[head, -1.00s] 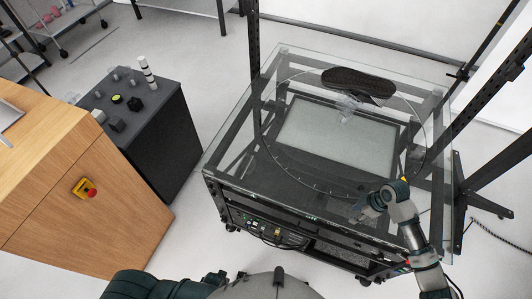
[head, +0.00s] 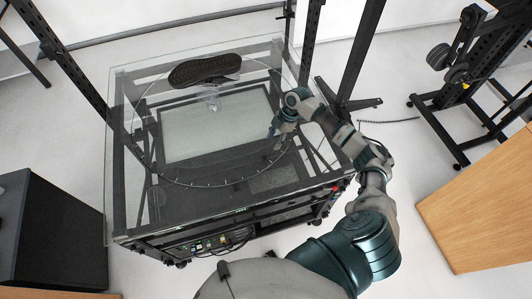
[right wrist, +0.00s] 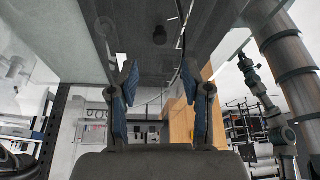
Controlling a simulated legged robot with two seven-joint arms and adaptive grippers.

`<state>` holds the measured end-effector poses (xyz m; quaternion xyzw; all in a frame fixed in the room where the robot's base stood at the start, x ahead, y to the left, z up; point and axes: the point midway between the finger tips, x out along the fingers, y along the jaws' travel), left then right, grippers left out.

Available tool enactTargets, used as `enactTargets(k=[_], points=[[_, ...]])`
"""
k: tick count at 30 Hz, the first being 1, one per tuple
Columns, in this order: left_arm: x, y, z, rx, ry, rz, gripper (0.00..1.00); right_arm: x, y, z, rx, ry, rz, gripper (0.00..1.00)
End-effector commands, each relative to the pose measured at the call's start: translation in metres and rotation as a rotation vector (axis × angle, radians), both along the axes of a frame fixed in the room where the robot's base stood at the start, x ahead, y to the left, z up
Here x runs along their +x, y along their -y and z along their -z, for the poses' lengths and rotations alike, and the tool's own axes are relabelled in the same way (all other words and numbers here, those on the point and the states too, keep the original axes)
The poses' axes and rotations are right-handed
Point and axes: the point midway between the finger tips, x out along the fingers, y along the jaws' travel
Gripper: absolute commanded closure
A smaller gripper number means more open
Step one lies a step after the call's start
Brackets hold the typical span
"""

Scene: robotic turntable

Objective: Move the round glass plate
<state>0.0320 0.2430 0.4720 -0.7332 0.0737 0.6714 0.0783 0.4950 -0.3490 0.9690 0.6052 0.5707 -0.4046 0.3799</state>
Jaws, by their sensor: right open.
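The round glass plate (head: 215,187) is a clear disc with small marks along its rim, lying level over the square glass top of the black turntable frame. A dark shoe sole (head: 205,69) rests over its far part on a small clear stand (head: 212,99). My right gripper (head: 276,136) is open near the plate's right front rim in the head view; I cannot tell whether it touches the glass. In the right wrist view its two blue-padded fingers (right wrist: 159,82) stand apart with nothing clearly between them. My left gripper is out of view.
The square glass top (head: 121,150) sits on a black frame with uprights and electronics (head: 215,243) below. A black box (head: 50,235) stands at left. A wooden desk (head: 485,205) and a black wheeled stand (head: 460,120) are at right. White floor lies between.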

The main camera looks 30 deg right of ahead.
Motion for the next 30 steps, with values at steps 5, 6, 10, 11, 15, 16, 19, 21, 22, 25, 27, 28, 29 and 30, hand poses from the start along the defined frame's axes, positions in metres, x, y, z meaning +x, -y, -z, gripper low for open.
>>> enactTargets(k=[5, 6, 10, 11, 15, 16, 19, 21, 22, 25, 27, 28, 29, 30], points=[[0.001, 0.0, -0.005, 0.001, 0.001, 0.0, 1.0, 0.0, -0.017, 0.039, 0.001, -0.003, 0.001, 0.52], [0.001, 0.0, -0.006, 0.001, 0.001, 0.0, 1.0, 0.0, -0.02, 0.046, 0.001, -0.001, 0.001, 0.52], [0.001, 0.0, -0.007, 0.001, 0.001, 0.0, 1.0, 0.001, -0.028, 0.067, 0.001, -0.001, 0.002, 0.52], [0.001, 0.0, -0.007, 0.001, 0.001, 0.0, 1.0, 0.001, -0.029, 0.07, 0.001, 0.0, 0.002, 0.52], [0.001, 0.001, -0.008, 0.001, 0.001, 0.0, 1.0, 0.001, -0.033, 0.082, 0.0, 0.0, 0.001, 0.52], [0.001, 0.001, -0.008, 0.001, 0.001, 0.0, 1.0, 0.001, -0.034, 0.083, 0.0, 0.001, 0.001, 0.52], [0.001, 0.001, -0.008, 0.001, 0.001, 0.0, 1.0, 0.001, -0.035, 0.085, 0.0, 0.001, 0.0, 0.52], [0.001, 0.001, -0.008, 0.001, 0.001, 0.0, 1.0, 0.001, -0.035, 0.085, 0.0, 0.001, 0.0, 0.52], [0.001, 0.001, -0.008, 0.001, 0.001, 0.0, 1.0, 0.001, -0.035, 0.085, 0.0, 0.001, 0.0, 0.52], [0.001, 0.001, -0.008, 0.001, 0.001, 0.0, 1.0, 0.001, -0.035, 0.085, 0.0, 0.001, 0.0, 0.52], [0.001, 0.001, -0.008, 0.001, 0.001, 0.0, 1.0, 0.001, -0.035, 0.085, 0.0, 0.001, 0.001, 0.69], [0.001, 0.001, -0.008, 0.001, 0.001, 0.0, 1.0, 0.001, -0.035, 0.085, 0.0, 0.001, 0.001, 0.77], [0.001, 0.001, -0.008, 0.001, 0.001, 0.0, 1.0, 0.001, -0.035, 0.085, 0.0, 0.001, 0.001, 0.84], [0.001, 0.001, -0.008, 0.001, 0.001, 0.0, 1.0, 0.001, -0.035, 0.085, 0.0, 0.001, 0.001, 0.94]])
